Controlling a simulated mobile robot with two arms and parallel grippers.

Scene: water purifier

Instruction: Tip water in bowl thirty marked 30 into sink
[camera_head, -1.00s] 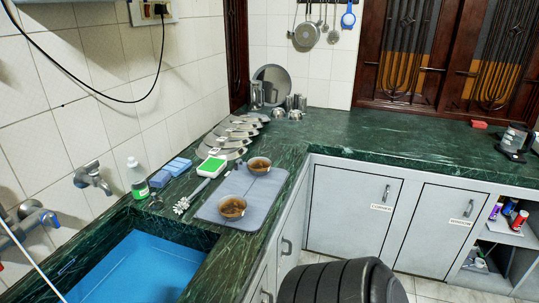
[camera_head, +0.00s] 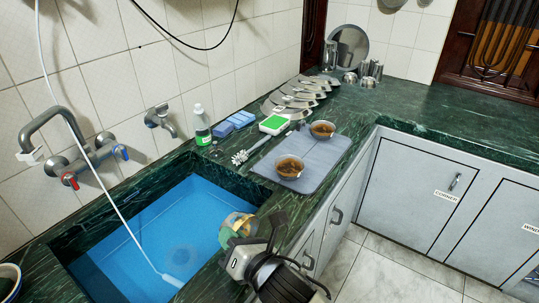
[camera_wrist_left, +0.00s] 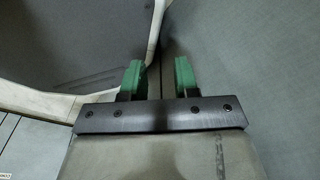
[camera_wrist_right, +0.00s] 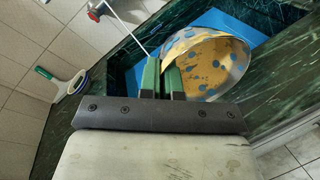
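My right gripper (camera_head: 236,242) is shut on the rim of a tilted bowl (camera_head: 240,222), over the right side of the blue sink (camera_head: 190,205). The right wrist view shows this bowl (camera_wrist_right: 210,62) closely, with a yellowish surface with blue spots, beside the nearly closed green fingers (camera_wrist_right: 161,80). No number 30 can be read on it, and I cannot tell whether water is in it. My left gripper (camera_wrist_left: 158,75) is open and empty in the left wrist view, facing grey panels. It is not in the head view.
Two bowls with brown contents (camera_head: 290,168) stand on a grey mat (camera_head: 330,155) beside the sink. A faucet (camera_head: 75,150) with a thin white hose, a bottle (camera_head: 201,125), a brush (camera_head: 243,157) and blue sponges (camera_head: 235,122) lie around the sink. Stacked plates (camera_head: 300,92) stand behind.

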